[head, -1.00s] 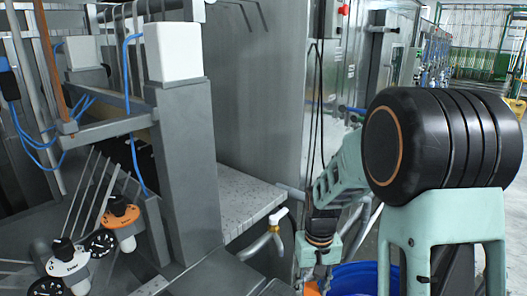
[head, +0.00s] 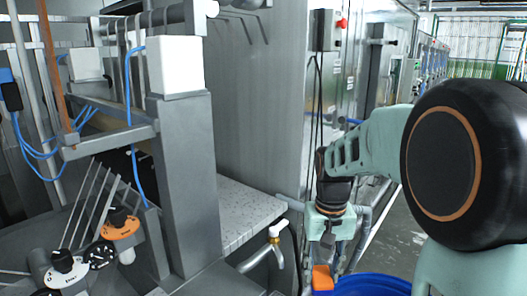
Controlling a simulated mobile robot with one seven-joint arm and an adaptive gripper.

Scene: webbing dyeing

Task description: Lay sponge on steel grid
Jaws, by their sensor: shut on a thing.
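My gripper (head: 326,258) hangs down right of centre, in front of the metal cabinets. It is shut on an orange sponge (head: 322,278), which shows just below it at the left rim of a blue barrel. The fingers and the sponge are small here, and I cannot tell how far the sponge is above or beside the barrel. I cannot clearly pick out a steel grid. Thin metal rods (head: 88,205) fan out at the lower left, well away from my gripper.
A blue barrel (head: 375,286) stands at the bottom right. A tap (head: 275,235) and pipe stick out left of my gripper. A speckled ledge (head: 240,208) lies behind a grey post (head: 187,170). Dials (head: 120,228) sit at lower left. Open floor shows at right.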

